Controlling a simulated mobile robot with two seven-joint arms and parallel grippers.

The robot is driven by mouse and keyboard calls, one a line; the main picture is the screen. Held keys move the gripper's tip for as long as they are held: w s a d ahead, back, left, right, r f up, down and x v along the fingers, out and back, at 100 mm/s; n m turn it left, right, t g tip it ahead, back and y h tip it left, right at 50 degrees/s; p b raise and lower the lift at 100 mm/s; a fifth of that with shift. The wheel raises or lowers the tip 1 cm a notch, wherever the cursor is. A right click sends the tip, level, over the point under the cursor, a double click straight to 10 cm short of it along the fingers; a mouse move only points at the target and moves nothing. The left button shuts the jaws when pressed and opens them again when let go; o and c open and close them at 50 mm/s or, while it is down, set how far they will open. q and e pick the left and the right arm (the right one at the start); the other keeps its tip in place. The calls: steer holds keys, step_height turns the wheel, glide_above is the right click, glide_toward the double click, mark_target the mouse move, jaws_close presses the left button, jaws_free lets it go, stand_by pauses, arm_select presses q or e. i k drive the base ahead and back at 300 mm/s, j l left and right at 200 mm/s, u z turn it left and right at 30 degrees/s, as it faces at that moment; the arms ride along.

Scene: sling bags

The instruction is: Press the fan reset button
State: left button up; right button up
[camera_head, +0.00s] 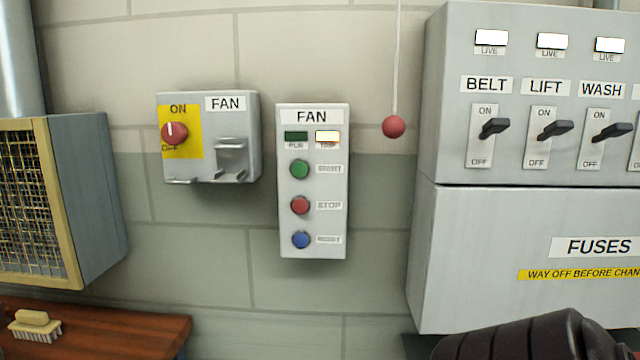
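The fan control box (340,190) is a pale upright box on the wall, labelled FAN. Its blue button (301,240) is lowest, beside a small blurred label that looks like RESET. Above it are the red STOP button (300,205) and green START button (300,169). At the top, the left lamp (296,136) is dark green and the right lamp (327,137), its label blurred, is lit whitish with an orange edge. Nothing covers the box. Neither of my grippers is in view.
Left of it, a grey FAN switch box (225,125) has a red knob (174,133), its white mark pointing up towards ON. A red ball (394,127) hangs on a cord. Right is a breaker cabinet (450,150). A brush (34,326) lies on a wooden bench (120,335).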

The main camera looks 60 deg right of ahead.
mark_target(301, 240)
steer(key=z, duration=1.9)
